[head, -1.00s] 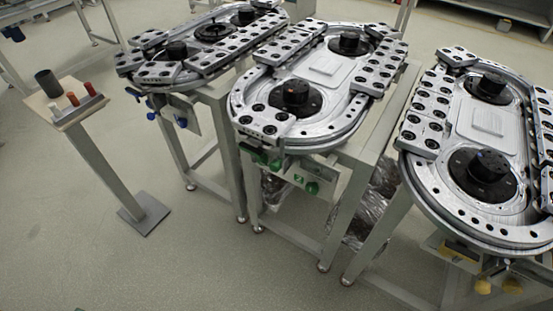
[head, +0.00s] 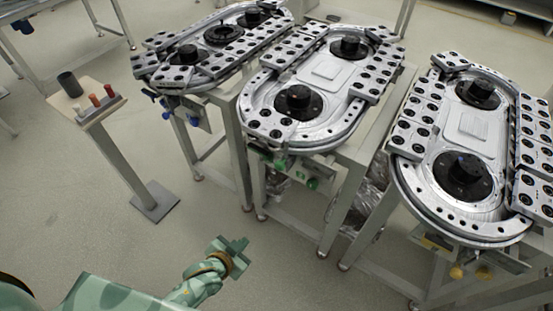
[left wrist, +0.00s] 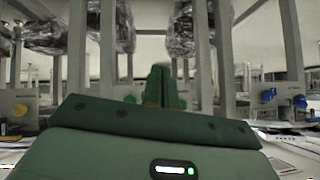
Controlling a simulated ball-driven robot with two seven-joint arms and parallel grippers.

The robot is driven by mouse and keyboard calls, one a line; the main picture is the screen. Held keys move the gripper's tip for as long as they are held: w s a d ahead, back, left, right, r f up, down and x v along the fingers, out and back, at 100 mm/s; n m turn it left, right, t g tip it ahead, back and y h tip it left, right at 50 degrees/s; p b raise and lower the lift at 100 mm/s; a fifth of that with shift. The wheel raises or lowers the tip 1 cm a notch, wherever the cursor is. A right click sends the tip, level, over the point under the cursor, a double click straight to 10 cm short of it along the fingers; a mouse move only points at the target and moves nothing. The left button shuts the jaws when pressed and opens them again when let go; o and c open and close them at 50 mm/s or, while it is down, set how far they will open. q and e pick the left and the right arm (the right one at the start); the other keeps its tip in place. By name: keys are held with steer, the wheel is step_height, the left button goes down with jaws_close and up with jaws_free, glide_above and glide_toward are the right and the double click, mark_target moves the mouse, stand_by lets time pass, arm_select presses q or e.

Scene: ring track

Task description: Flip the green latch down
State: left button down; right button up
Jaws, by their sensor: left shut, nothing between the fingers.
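Small green parts (head: 279,164) show under the near end of the middle ring track (head: 322,92). One green knob (head: 312,183) sticks out lower right on the same panel. They are too small to tell which is the latch or whether it is up or down. My left gripper (head: 238,246) is shut and empty, low in front of the middle track, apart from the green parts. In the left wrist view its closed fingers (left wrist: 160,86) point ahead at the stands and hide what lies behind them. My right gripper is not in view.
The left track (head: 215,40) has blue knobs (head: 166,115) and the right track (head: 473,128) has yellow knobs (head: 456,272). A small stand (head: 100,104) with a dark cup and colored pegs is at left. The floor between is clear.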

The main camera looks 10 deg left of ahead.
arm_select(q)
steer(key=w+d+r+t, duration=0.1)
steer(key=w+r, duration=0.1)
steer(key=r, duration=0.5)
steer(key=w+d+r+t+h, duration=0.1)
steer(key=w+d+r+t, duration=0.1)
steer(key=r, duration=0.6)
steer(key=w+d+r+t+h, duration=0.1)
steer(key=w+r+t, duration=0.1)
steer(key=r, duration=0.6)
steer(key=shift+w+d+m+p, duration=0.3)
steer(key=shift+w+p, duration=0.15)
steer(key=shift+w, duration=0.45)
steer(key=b, duration=0.3)
glide_above(278, 167)
steer(key=s+d, duration=0.1)
steer(key=s, duration=0.2)
step_height(278, 167, down, 3)
steer(key=shift+w+a+f+b, duration=0.1)
steer(key=shift+w+f+b, duration=0.05)
steer(key=shift+w+f, duration=0.3)
steer(key=shift+w+a+f+b, duration=0.1)
steer(key=shift+w+f+b, duration=0.1)
steer(key=shift+f, duration=0.35)
steer(key=shift+a+f, duration=0.15)
steer(key=shift+f, duration=0.55)
